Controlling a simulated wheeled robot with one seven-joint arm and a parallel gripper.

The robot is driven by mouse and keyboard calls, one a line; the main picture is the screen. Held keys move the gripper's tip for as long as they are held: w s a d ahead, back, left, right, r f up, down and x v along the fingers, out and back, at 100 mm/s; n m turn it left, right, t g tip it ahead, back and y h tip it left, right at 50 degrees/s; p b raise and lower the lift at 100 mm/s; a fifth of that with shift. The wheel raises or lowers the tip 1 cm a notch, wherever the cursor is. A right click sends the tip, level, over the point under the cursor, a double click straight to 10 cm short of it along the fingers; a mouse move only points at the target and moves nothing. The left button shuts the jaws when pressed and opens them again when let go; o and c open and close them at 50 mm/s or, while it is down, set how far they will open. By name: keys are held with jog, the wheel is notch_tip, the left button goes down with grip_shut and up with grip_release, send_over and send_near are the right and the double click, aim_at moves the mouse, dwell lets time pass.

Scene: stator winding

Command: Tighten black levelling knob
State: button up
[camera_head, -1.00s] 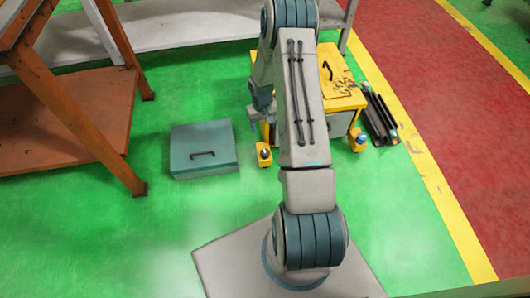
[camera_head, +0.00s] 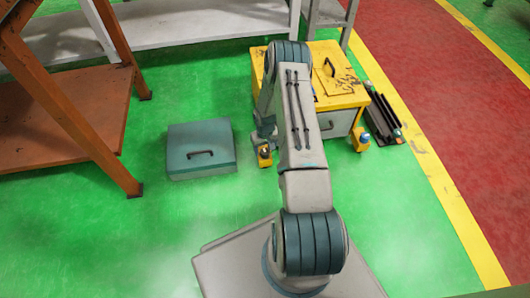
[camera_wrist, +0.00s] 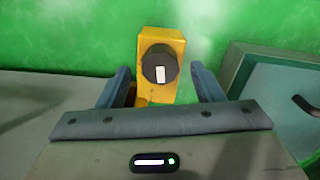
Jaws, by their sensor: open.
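The black levelling knob (camera_wrist: 160,65) sits on a yellow bracket (camera_wrist: 162,40). In the wrist view it lies between the two fingers of my open gripper (camera_wrist: 163,80), with a gap on each side. I cannot tell from this view how far the fingertips are from it in depth. In the head view the yellow bracket (camera_head: 264,161) stands at the front left foot of the yellow-topped cabinet (camera_head: 338,97). My gripper (camera_head: 264,140) is just above and behind it there, partly hidden by my arm.
A teal box (camera_head: 200,165) with a handle lies on the green floor left of the bracket; it also shows in the wrist view (camera_wrist: 262,75). A second yellow bracket (camera_head: 361,141) is at the cabinet's right. Dark bars (camera_head: 383,122) lie beside it. An orange rack (camera_head: 75,115) stands left.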

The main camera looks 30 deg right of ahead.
jog(key=shift+f, duration=0.7)
jog(key=c, duration=1)
jog(key=shift+o, duration=0.2)
